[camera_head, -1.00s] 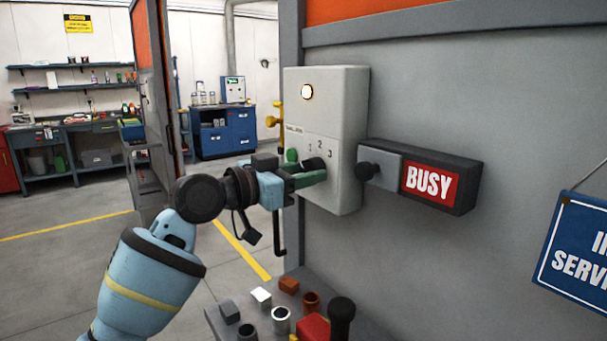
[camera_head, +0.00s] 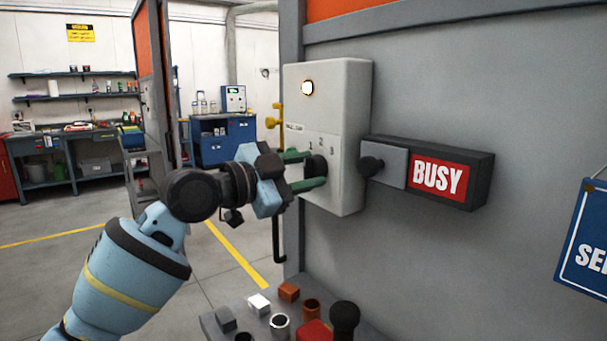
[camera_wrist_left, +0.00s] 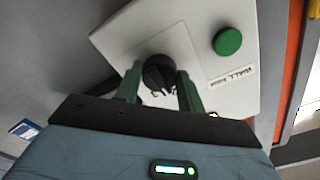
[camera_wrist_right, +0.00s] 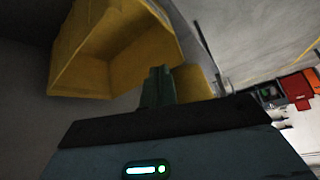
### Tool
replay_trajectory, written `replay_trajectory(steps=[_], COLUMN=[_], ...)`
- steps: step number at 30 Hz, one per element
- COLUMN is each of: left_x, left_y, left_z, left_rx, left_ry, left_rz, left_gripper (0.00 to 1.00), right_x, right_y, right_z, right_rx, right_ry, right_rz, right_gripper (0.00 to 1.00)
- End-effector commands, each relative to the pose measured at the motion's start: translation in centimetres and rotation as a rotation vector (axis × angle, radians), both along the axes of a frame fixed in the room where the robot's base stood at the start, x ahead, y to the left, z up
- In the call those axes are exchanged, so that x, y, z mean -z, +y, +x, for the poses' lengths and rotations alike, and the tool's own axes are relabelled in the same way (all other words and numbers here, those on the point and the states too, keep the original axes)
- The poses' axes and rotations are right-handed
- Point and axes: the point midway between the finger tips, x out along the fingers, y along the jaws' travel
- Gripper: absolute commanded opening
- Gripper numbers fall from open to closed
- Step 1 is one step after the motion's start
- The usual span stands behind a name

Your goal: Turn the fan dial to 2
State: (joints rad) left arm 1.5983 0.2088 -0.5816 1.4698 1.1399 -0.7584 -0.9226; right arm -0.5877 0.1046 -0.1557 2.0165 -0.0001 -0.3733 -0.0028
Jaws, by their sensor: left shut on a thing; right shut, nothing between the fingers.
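The fan dial (camera_head: 316,167) is a round black knob on the light grey control box (camera_head: 346,110), below the printed numbers 1, 2 and 3. My left gripper (camera_head: 309,170) has its green fingers on either side of the dial, shut on it. In the left wrist view the dial (camera_wrist_left: 158,74) sits between the two fingertips (camera_wrist_left: 158,86). I cannot tell which number its mark points to. My right gripper (camera_wrist_right: 158,88) is shut and empty, seen only in the right wrist view.
Below is a shelf with small parts. A yellow bin (camera_wrist_right: 110,50) is near my right gripper.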

Motion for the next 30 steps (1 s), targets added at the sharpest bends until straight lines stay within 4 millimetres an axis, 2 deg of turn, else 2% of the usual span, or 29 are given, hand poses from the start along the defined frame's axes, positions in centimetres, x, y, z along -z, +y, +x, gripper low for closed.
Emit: replay_trajectory(steps=[18,19,23,30], left_x=[0.08,0.08,0.06,0.03], left_y=[0.01,0.01,0.01,0.01], left_z=[0.01,0.01,0.01,0.01], left_rx=[0.0,0.0,0.001,0.0], left_ry=[-0.035,-0.035,-0.035,-0.036], left_rz=[0.029,0.029,0.028,0.028], left_gripper=[0.16,0.41,0.58,0.61], right_x=[0.09,0.09,0.09,0.09], right_y=[0.05,0.05,0.05,0.04], right_z=[0.0,0.01,0.01,0.02], right_rx=[0.0,0.0,0.0,0.0], right_ry=[0.0,0.0,0.0,-0.001], right_rz=[0.001,0.001,0.001,0.002], right_gripper=[0.0,0.0,0.0,0.0])
